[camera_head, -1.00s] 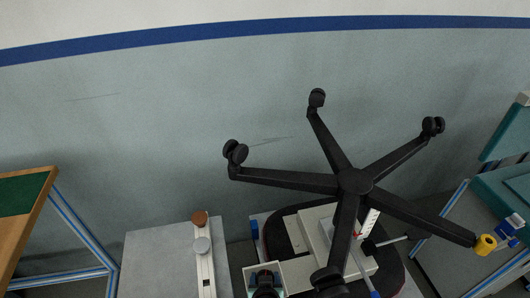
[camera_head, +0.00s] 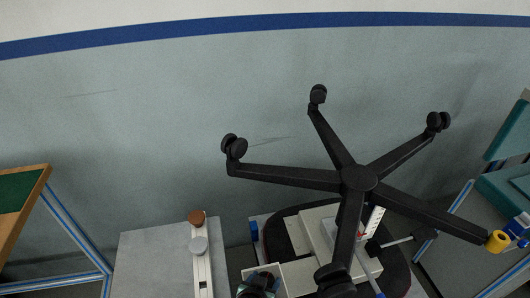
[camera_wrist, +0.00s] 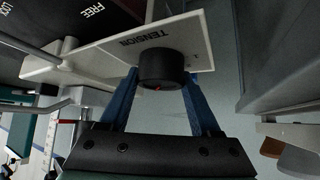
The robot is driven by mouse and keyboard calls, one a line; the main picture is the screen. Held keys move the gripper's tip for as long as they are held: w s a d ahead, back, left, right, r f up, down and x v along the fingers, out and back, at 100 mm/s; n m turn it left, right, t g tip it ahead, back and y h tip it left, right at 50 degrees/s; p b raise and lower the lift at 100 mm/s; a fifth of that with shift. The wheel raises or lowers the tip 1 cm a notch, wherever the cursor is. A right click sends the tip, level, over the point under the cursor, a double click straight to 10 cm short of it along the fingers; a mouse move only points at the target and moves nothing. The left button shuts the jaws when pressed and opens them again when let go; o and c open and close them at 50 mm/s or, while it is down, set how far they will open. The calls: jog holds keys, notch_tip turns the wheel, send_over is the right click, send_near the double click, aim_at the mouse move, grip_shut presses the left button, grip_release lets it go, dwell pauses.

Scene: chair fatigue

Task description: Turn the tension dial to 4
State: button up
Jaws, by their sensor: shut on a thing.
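The tension dial (camera_wrist: 162,70) is a short black knob with a small red mark on its rim. It stands on a white panel (camera_wrist: 190,35) lettered "TENSION", seen upside down in the wrist view. The blue fingers of my gripper (camera_wrist: 160,78) lie on either side of the dial and are shut on it. The dial's scale and the number it points to cannot be read. In the head view, a dark shape at the bottom edge covers the dial's area, and the fingers cannot be made out there.
A black five-legged chair base (camera_head: 359,178) with casters stands upturned over the dark seat (camera_head: 395,265), close right of the work area. A grey table (camera_head: 150,262) with a white rail is at the left. Lettering "FREE" (camera_wrist: 92,10) shows on a dark panel.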

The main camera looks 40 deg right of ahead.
jog(key=shift+a, duration=0.1)
jog(key=o, duration=1.4)
jog(key=p+v, duration=0.1)
jog(key=v, duration=1.2)
